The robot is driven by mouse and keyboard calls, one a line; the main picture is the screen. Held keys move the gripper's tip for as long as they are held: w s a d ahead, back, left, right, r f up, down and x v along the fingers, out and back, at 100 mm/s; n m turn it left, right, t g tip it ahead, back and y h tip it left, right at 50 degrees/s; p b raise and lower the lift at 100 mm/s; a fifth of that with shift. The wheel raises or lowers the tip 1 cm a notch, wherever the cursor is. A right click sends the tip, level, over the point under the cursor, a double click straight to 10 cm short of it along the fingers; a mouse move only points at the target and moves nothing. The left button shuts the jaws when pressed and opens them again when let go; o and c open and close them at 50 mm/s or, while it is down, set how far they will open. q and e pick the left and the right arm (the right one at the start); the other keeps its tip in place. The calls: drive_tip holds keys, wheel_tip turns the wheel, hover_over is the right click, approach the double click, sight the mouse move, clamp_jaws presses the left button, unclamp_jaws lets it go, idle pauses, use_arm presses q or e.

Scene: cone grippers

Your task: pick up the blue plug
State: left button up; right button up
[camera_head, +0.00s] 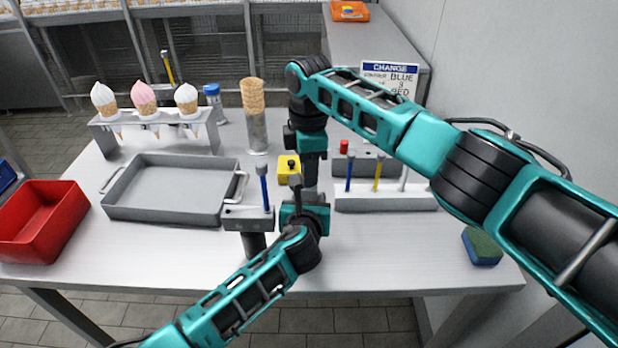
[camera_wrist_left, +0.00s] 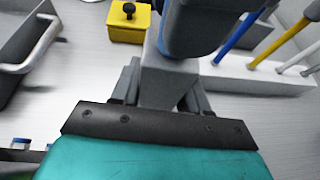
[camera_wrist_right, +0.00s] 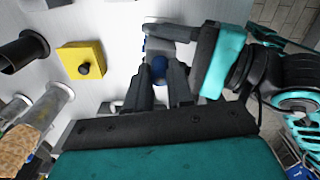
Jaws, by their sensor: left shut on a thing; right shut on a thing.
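The blue plug (camera_wrist_right: 160,68) shows as a dark blue rounded end between the fingers of my right gripper (camera_wrist_right: 160,82) in the right wrist view. That gripper is shut on it and points down at the middle of the table, and in the head view it (camera_head: 311,178) hides the plug. My left gripper (camera_wrist_left: 160,88) is shut on a grey block-like piece (camera_wrist_left: 168,80), directly by the right gripper's fingertips. Whether the plug still sits in that piece I cannot tell. In the head view the left gripper (camera_head: 296,190) is mostly behind its own wrist.
A stand (camera_head: 247,213) with a blue rod is close left of my grippers. A yellow box (camera_head: 284,175) is just behind. A white rack (camera_head: 390,203) with rods, a grey tray (camera_head: 168,188), a red bin (camera_head: 42,222) and a cone holder (camera_head: 257,132) stand around.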

clamp_jaws()
use_arm(q)
drive_tip(key=o, duration=1.3)
use_arm(e)
wheel_tip(320, 180, up, 10)
